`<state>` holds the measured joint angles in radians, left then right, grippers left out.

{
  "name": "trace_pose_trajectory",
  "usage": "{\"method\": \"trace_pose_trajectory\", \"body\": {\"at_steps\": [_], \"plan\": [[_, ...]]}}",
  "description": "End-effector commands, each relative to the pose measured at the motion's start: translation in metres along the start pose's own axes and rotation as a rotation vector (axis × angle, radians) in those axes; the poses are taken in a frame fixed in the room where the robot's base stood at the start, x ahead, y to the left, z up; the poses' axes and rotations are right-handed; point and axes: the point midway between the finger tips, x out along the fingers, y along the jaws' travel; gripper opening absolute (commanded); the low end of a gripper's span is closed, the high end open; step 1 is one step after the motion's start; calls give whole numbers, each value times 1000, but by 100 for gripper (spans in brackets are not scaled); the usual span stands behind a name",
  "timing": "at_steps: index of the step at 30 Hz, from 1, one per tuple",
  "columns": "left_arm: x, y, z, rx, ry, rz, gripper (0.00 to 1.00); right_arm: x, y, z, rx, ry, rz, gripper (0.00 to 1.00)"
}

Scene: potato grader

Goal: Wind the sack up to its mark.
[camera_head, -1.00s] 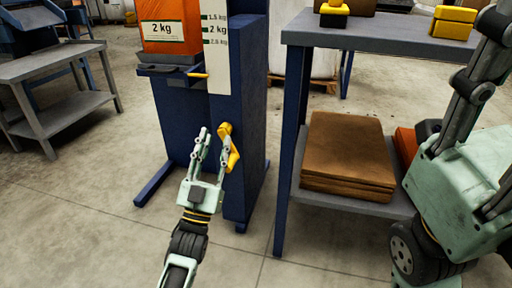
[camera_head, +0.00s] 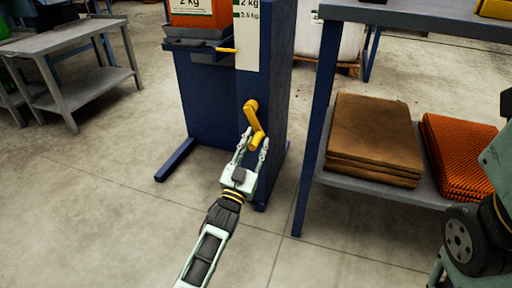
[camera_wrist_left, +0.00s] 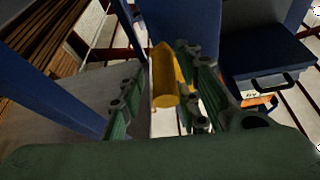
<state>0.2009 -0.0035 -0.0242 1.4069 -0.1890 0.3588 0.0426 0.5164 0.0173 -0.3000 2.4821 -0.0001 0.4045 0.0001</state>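The orange sack (camera_head: 200,14) with a white 2 kg label sits on a dark bracket (camera_head: 195,45) on the blue stand (camera_head: 206,100), its top cut off by the frame. A yellow pointer (camera_head: 228,50) sticks out beside the white scale strip (camera_head: 249,42), below the printed kg marks. The yellow crank (camera_head: 254,122) is on the stand's face, its grip hanging down. My left gripper (camera_head: 252,144) is open with its fingers either side of the grip. In the left wrist view the grip (camera_wrist_left: 164,80) shows between the spread fingers, nearer the right one. My right gripper is out of view.
A blue-framed table (camera_head: 400,22) stands close on the right. Its lower shelf (camera_head: 385,188) holds folded brown sacks (camera_head: 375,135) and orange mesh sacks (camera_head: 462,155). A grey bench (camera_head: 75,48) is at the left. The floor in front of the stand is clear.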

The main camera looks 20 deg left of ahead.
Motion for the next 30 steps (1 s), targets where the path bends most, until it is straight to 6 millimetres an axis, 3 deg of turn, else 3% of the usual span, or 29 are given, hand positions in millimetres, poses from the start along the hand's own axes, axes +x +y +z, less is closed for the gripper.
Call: {"method": "trace_pose_trajectory", "body": {"at_steps": [6, 17, 30], "plan": [[0, 0, 0, 0, -1, 0, 31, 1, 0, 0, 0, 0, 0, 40], [0, 2, 0, -1, -1, 2, 0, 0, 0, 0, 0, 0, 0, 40], [0, 2, 0, -4, -1, 4, 0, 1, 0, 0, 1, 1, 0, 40]]}}
